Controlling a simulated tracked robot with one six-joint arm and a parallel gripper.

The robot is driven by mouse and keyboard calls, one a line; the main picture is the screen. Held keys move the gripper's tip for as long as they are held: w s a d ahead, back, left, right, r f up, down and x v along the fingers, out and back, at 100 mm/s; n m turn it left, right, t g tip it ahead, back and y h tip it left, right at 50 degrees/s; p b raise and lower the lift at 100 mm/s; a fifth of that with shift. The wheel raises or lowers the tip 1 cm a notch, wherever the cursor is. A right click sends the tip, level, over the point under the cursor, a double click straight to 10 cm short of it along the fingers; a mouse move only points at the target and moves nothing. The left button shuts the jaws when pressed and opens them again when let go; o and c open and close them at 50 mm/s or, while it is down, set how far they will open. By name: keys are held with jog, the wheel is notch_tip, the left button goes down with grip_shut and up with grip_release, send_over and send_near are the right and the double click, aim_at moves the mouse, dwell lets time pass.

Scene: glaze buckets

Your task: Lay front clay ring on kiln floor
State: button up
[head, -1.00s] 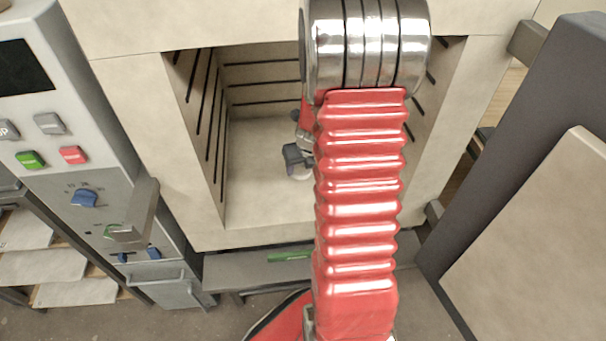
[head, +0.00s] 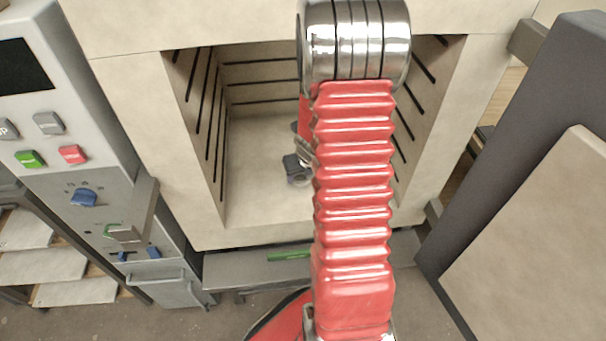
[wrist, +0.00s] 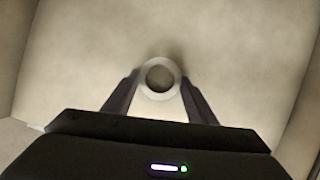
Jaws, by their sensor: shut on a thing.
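The clay ring (wrist: 160,94) is pale, with a dark round opening. In the wrist view it sits between the tips of my gripper (wrist: 160,92), whose two dark fingers are shut on it. In the head view my gripper (head: 298,170) is inside the kiln, low over its floor, and my red arm hides much of it. The kiln floor (head: 262,160) is pale and bare where it shows. It also fills most of the wrist view (wrist: 90,50). A soft shadow lies by the ring; I cannot tell whether the ring touches the floor.
The open kiln door (head: 540,200) stands at the right. A control panel (head: 60,130) with buttons is at the left, above shelves of pale slabs (head: 75,290).

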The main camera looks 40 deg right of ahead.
jog(key=shift+f, duration=0.1)
jog(key=o, duration=1.1)
jog(key=shift+c, duration=0.2)
jog(key=v, duration=1.2)
dwell(0.5)
